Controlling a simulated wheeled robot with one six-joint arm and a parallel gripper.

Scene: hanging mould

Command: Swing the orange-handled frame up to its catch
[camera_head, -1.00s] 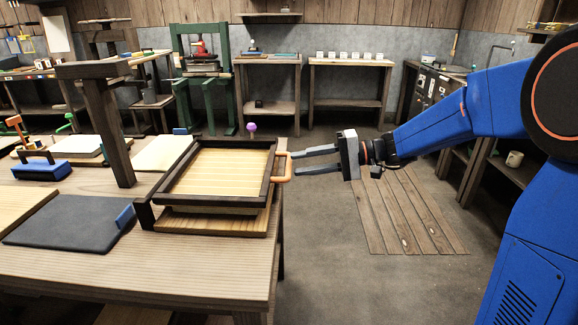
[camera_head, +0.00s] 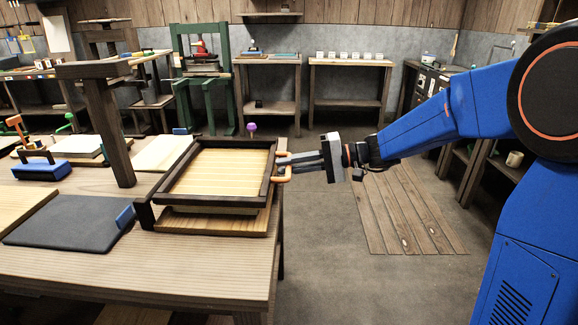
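The dark wooden frame (camera_head: 218,203) with pale slats lies almost level over a wooden board (camera_head: 212,222) on the bench. Its left side meets a dark upright piece near the post. The orange handle (camera_head: 281,180) sticks out from the frame's right side. My gripper (camera_head: 292,162) comes in from the right; its grey fingers lie close together over the middle of the handle and look shut on it. They hide part of the handle bar. A purple knob (camera_head: 251,128) stands behind the frame's far right corner. I cannot make out the catch for certain.
A wooden post with a top arm (camera_head: 104,125) rises left of the frame. A dark slab (camera_head: 66,222) with a blue block lies at the front left. A blue tool (camera_head: 42,171) sits farther left. The floor right of the bench is open.

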